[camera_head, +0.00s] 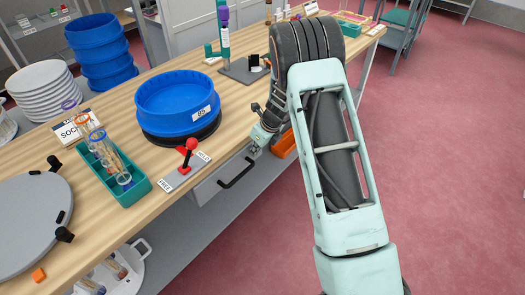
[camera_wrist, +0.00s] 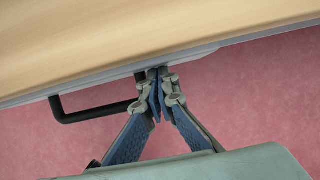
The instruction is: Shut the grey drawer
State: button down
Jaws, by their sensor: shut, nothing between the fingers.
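The grey drawer (camera_head: 209,186) sits under the front edge of the wooden table and has a black bar handle (camera_head: 235,173). In the wrist view only a thin grey strip of the drawer (camera_wrist: 195,56) shows past the table edge, so it looks slightly out at most. The handle (camera_wrist: 95,112) shows there to the left of the fingers. My gripper (camera_head: 256,146) is at the right end of the drawer front. In the wrist view my gripper (camera_wrist: 158,72) is shut and empty, its tips at the drawer front; whether they touch it I cannot tell.
On the table (camera_head: 130,228) above the drawer stand a red-knobbed lever (camera_head: 187,150) and a blue round sieve (camera_head: 178,103). An orange bin (camera_head: 285,146) is behind my gripper under the table. The red floor (camera_head: 450,150) to the right is clear.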

jog(key=shift+w+a+r, duration=0.1)
jog(key=shift+w+a, duration=0.5)
jog(key=shift+w+a, duration=0.1)
